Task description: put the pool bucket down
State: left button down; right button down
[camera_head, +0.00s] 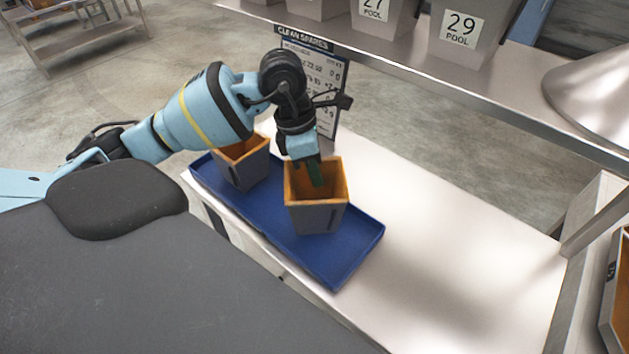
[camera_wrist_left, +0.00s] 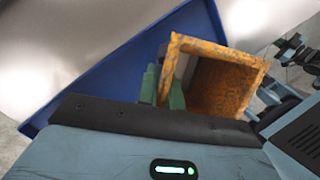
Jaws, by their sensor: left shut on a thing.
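The pool bucket (camera_head: 315,213) is grey outside and orange inside, with an open top. My left gripper (camera_head: 316,172) comes down from above and is shut on its rim wall. In the left wrist view the green fingers (camera_wrist_left: 163,88) pinch one wall of the bucket (camera_wrist_left: 222,55). The bucket is roughly upright over the right part of a blue tray (camera_head: 357,243). I cannot tell whether its base touches the tray. The tray also shows in the left wrist view (camera_wrist_left: 95,80). My right gripper is not in view.
A second grey bucket with an orange inside (camera_head: 243,172) stands on the tray's left part. The pale bench (camera_head: 450,240) is clear to the right. Behind, a shelf (camera_head: 420,60) holds buckets labelled 27 (camera_head: 375,22) and 29 (camera_head: 462,35). A "Clean spares" sign (camera_head: 326,75) hangs there.

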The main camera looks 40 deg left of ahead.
pick_arm(q)
notch_tip(320, 180, down, 3)
jog(key=shift+r, duration=0.2)
jog(key=shift+f, duration=0.4)
jog(key=shift+f, duration=0.1)
jog(key=c, duration=2)
grip_release()
jog(key=shift+f, duration=0.1)
jog(key=o, duration=0.5)
jog(key=shift+c, duration=0.2)
jog(key=shift+r, duration=0.3)
jog(key=v, duration=0.7)
